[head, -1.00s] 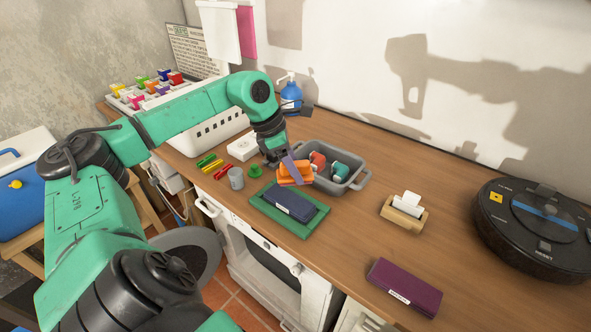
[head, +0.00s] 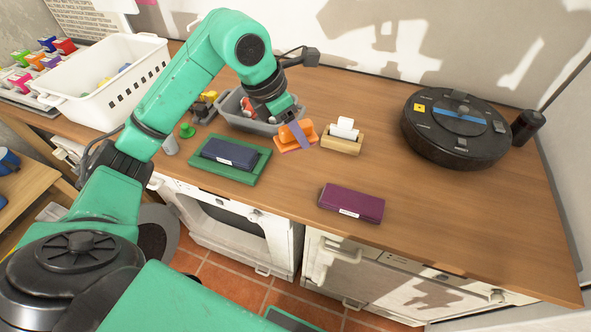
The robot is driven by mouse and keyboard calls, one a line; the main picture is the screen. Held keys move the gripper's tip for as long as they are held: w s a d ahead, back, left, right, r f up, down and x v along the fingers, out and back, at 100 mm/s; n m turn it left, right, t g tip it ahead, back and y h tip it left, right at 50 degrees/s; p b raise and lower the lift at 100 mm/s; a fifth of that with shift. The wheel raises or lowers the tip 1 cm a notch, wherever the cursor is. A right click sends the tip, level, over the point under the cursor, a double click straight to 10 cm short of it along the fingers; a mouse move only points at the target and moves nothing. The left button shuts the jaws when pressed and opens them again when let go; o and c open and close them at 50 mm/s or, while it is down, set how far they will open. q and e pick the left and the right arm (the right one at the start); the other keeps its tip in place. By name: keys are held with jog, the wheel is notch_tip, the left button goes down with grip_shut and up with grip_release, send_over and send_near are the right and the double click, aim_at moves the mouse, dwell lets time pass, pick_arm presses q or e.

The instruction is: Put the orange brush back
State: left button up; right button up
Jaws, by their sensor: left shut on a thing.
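My left gripper (head: 292,124) is shut on the orange brush (head: 285,135), low over the wooden counter. The brush is right of the grey bin (head: 232,116) and left of a small wooden holder (head: 343,145) with white pieces in it. A paler orange edge shows under the brush; I cannot tell whether it touches the counter. The gripper hides part of the brush and the bin's right end. A red item (head: 248,115) shows in the bin. My right gripper is not in view.
A green tray (head: 197,166) bears a dark blue case (head: 229,153). A purple case (head: 351,203) lies near the front edge. A round black robot vacuum (head: 440,145) stands at the right. A white basket (head: 135,83) stands at the left. The counter's right front is clear.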

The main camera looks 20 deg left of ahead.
aim_at(276, 144)
pick_arm(q)
notch_tip(276, 144, down, 12)
jog(key=shift+f+p, duration=0.15)
jog(key=shift+p, duration=0.7)
jog(key=shift+f, duration=0.5)
jog(key=o, duration=1.3)
jog(key=shift+r, duration=0.3)
jog(key=b+v, duration=0.2)
jog(key=v, duration=0.9)
jog(key=shift+a, duration=0.1)
jog(key=shift+r, duration=0.35)
